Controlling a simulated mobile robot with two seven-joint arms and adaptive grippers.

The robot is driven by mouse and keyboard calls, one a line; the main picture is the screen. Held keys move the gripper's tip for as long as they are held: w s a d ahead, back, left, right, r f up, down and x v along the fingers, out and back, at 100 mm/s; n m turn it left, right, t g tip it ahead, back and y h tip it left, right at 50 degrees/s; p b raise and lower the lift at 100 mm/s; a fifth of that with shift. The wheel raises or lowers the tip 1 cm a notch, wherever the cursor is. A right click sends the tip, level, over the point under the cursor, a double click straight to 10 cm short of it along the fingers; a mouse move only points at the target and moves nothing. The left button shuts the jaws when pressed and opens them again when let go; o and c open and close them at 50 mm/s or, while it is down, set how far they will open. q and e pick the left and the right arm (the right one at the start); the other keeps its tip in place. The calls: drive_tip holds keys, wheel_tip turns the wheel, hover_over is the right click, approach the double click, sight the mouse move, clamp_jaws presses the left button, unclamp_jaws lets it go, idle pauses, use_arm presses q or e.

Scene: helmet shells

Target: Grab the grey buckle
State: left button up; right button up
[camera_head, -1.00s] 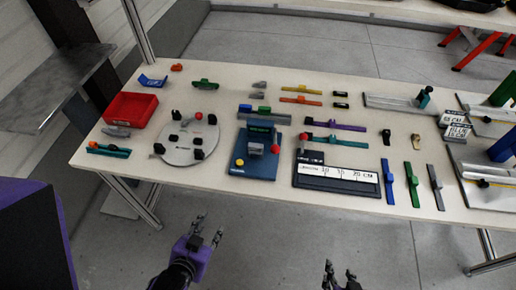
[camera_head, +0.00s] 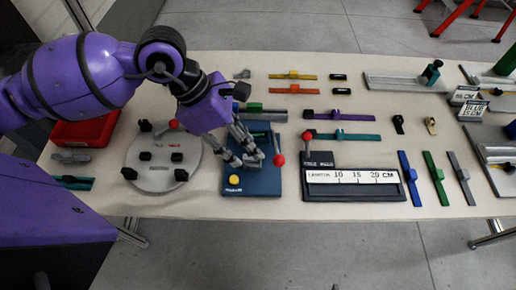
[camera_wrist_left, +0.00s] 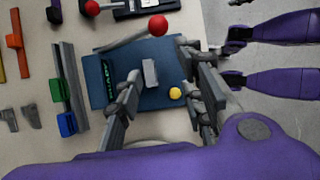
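A small grey block (camera_wrist_left: 150,72), which looks like the grey buckle, sits on the blue board (camera_wrist_left: 165,97) in the left wrist view. My left gripper (camera_wrist_left: 158,59) is open above the board, and the block shows between its fingers. I cannot tell whether the fingers touch it. In the head view my left gripper (camera_head: 247,160) covers this part of the blue board (camera_head: 262,185), so the block is hidden or unclear there.
A yellow knob (camera_head: 234,180) and a red ball (camera_head: 279,160) are close to my left gripper. A round grey plate (camera_head: 155,180) stands left, a ruler stand (camera_head: 352,190) right. Other grey pieces (camera_wrist_left: 32,117) lie beyond the board. The red bin (camera_head: 85,130) is partly behind my arm.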

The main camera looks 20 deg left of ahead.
sight(250, 157)
use_arm(q)
drive_tip(key=shift+m+t+y, duration=0.3)
drive_tip(key=shift+y, duration=0.3)
drive_tip(key=f, duration=0.2)
drive_tip(key=w+f, duration=0.1)
drive_tip(key=f, duration=0.3)
drive_tip(key=shift+w+p, duration=0.25)
drive_tip(key=shift+p, duration=0.1)
drive_tip(key=shift+d+f, duration=0.1)
drive_tip(key=shift+f, duration=0.35)
clamp_jaws()
use_arm(e)
drive_tip(key=shift+w+r, duration=0.1)
drive_tip(key=shift+r, duration=0.3)
